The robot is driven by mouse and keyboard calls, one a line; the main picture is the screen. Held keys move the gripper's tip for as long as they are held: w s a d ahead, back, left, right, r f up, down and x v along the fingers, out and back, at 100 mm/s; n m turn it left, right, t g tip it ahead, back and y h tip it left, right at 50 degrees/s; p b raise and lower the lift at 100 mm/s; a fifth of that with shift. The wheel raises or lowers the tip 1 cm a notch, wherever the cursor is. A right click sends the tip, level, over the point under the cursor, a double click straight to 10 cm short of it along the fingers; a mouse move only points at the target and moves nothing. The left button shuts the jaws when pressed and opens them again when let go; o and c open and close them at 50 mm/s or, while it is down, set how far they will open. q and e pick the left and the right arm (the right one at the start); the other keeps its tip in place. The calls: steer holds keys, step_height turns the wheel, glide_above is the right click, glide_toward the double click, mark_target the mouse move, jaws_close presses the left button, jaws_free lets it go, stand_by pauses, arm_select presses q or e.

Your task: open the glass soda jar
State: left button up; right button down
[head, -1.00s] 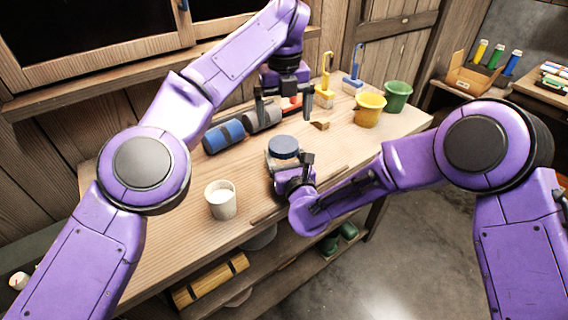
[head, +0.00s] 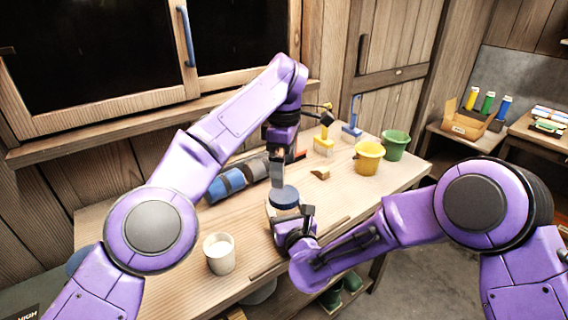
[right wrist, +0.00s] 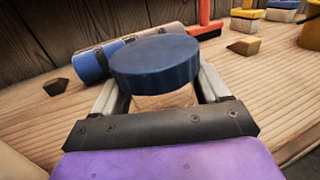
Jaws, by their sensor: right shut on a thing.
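The glass soda jar (head: 270,209) stands upright on the wooden workbench (head: 180,240), with a dark blue round lid (head: 285,194) on top. My right gripper (head: 283,213) is shut around the jar body below the lid, from the near side. In the right wrist view, the lid (right wrist: 155,62) sits on the jar's body (right wrist: 165,100), with one finger on each side.
A white cup (head: 219,254) stands at the front left of the jar. Blue (head: 225,184) and grey (head: 257,168) cylinders lie behind it. A wooden wedge (head: 320,174), yellow bucket (head: 368,157), green bucket (head: 396,145) and brushes stand at the right. Bare bench lies right of the jar.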

mark_target(284, 194)
arm_select(q)
steer(key=m, duration=0.3)
steer(key=shift+f, duration=0.1)
steer(key=shift+m, duration=0.3)
step_height(284, 194, down, 8)
steer(key=shift+r, duration=0.1)
